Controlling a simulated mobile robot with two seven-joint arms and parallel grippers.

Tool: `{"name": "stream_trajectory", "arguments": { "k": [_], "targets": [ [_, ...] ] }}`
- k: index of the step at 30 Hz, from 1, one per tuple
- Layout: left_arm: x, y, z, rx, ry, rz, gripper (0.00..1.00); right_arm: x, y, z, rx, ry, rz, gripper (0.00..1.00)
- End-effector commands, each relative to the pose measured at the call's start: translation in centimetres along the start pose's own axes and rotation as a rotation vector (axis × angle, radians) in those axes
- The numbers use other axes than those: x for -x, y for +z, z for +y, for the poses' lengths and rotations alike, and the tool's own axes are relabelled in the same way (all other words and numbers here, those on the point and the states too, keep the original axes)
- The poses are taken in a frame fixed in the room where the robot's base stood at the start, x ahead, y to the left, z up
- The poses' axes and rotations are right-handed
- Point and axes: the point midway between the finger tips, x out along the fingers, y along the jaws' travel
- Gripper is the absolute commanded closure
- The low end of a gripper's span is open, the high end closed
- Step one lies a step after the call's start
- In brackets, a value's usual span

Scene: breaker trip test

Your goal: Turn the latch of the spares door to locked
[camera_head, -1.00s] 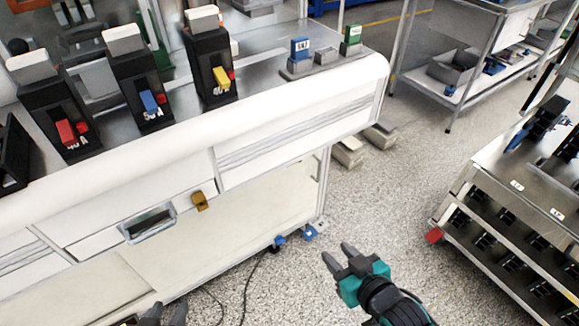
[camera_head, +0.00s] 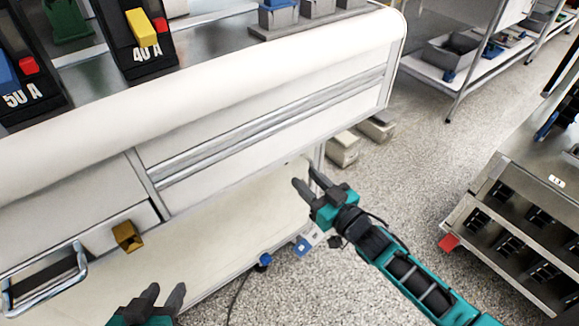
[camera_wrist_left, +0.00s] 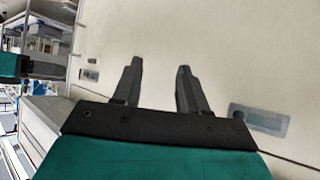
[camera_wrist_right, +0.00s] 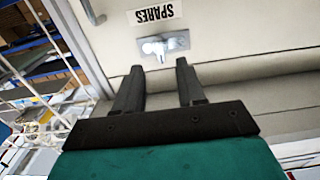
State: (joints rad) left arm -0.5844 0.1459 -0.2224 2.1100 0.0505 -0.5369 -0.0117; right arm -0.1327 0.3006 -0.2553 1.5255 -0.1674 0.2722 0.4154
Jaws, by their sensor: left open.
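The spares door (camera_wrist_right: 230,25) is a pale panel that carries an upside-down SPARES label (camera_wrist_right: 155,12) in the right wrist view. Its latch (camera_wrist_right: 155,46), a small bright metal lever on a grey plate, sits beside the label, just beyond my fingertips. My right gripper (camera_wrist_right: 157,66) is open and empty, facing the latch without visible contact. In the head view my right gripper (camera_head: 308,185) is by the bench's lower right end; I cannot make out the latch there. My left gripper (camera_head: 164,294) is open and empty at the bottom; its fingers (camera_wrist_left: 157,82) face a pale panel.
The white bench (camera_head: 215,110) has a drawer with a metal handle (camera_head: 45,280) and a brass-coloured block (camera_head: 127,236). Breakers stand on top, including one with a yellow lever (camera_head: 141,27). A rack (camera_head: 510,230) stands at right; the floor between is mostly clear.

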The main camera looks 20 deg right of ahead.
Motion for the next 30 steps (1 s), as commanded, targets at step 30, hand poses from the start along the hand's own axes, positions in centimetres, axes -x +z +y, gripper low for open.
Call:
{"name": "stream_trajectory", "arguments": {
  "k": [30],
  "targets": [
    [-0.8, -0.1, 0.7, 0.004, 0.019, 0.016, 0.57, -7.0, 0.1, 0.0, 0.0, 0.001, -0.001, 0.81]
  ]
}}
